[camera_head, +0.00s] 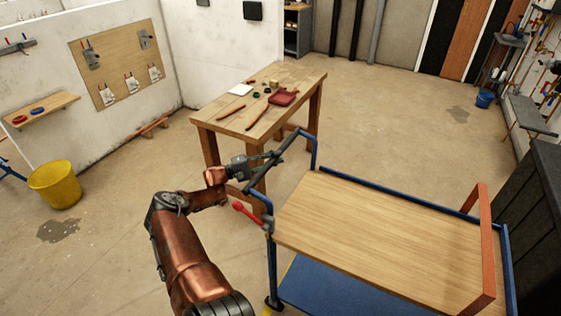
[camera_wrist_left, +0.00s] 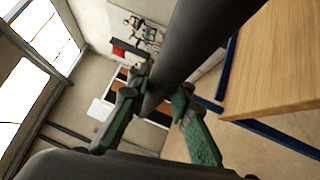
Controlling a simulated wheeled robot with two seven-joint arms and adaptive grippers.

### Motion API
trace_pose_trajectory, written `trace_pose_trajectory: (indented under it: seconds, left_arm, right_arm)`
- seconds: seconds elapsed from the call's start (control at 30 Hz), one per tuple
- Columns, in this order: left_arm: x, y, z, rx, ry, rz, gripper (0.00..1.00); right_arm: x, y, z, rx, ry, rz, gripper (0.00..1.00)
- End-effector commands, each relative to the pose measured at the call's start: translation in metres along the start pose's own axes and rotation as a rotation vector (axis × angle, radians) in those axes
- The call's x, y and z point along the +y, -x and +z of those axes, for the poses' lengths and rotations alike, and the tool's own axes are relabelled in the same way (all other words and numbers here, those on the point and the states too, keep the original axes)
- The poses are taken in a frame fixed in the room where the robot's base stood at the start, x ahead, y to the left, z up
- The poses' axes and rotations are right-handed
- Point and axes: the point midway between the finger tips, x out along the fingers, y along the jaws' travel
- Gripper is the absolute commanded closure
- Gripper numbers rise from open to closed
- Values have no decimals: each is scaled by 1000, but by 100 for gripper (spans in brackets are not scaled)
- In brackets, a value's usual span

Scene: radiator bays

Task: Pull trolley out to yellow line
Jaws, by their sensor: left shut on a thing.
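The trolley has a blue frame, a light wooden top (camera_head: 370,235) and a blue lower shelf (camera_head: 335,290). Its push handle, a dark bar between blue tubes (camera_head: 306,140), is at its left end. My left gripper (camera_head: 264,160) is shut on this handle. In the left wrist view the dark bar (camera_wrist_left: 205,40) runs between the two fingers of the gripper (camera_wrist_left: 163,90). My right gripper is not in view.
A wooden table (camera_head: 225,120) with tools stands just behind the handle. A yellow bucket (camera_head: 55,184) is at the left by the wall. An orange upright frame (camera_head: 487,245) is at the trolley's right end, near dark cabinets (camera_head: 535,225). The floor at left front is clear.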

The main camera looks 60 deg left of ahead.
Motion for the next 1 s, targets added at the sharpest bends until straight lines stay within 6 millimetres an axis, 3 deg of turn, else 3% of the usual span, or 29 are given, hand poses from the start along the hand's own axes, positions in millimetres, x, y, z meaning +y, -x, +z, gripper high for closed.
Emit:
trace_pose_trajectory:
  seconds: [0.27,0.3,0.53,0.83,1.0]
  left_arm:
    - [3,3,-5,13,-4,2,100]
    - [4,3,-5,14,-4,3,79]
    - [3,2,-4,10,-3,3,63]
    - [2,3,-2,7,-2,1,63]
    - [0,21,-3,10,-2,-1,63]
  right_arm:
    - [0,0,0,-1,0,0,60]
    - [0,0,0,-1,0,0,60]
    - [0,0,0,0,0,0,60]
    - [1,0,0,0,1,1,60]
    - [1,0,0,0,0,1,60]
